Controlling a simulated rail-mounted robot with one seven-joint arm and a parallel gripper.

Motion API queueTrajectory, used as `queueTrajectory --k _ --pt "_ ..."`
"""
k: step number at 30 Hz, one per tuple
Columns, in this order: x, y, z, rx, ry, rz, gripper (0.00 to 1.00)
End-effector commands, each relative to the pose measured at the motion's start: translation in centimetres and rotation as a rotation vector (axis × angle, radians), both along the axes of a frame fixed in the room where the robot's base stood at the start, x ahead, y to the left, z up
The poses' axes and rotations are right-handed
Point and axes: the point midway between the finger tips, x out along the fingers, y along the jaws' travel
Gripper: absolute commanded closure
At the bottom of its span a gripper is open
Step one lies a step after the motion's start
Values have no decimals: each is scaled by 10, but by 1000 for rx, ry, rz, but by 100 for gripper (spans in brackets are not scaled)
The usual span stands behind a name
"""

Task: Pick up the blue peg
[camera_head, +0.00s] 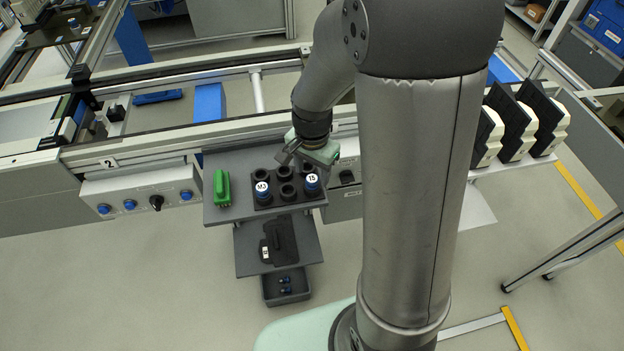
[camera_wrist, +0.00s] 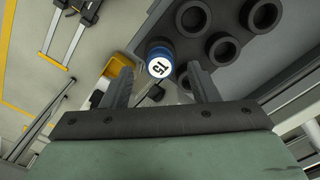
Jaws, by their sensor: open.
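Two blue pegs with white round tops stand in a black holder (camera_head: 287,205) on a grey shelf. The right one, the blue peg marked 15 (camera_head: 312,182), also shows in the wrist view (camera_wrist: 160,61). The left blue peg (camera_head: 262,190) has another mark, hard to read. My gripper (camera_head: 288,157) is above the back of the holder, partly tilted. In the wrist view its two fingers (camera_wrist: 162,88) are spread and empty. The peg marked 15 shows beyond the fingertips, between them in the picture and apart from them.
The holder's other visible sockets look empty. A green block (camera_head: 221,188) stands on the shelf left of the holder. A lower shelf (camera_head: 250,250) carries a black part, with a bin (camera_head: 287,298) of small blue pieces below. The conveyor frame (camera_head: 190,135) runs behind.

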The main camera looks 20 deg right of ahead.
Motion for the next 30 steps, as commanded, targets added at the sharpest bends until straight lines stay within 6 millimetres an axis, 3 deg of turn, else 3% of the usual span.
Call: queueTrajectory --k 4,12,17,18,30 --pt "-1 0 -16 0 3 1 46" --pt "0 0 -19 0 -1 1 46" --pt "0 0 -19 0 -1 1 90" --pt "0 0 -19 0 -1 1 95" --pt "1 0 -13 1 -2 1 95"
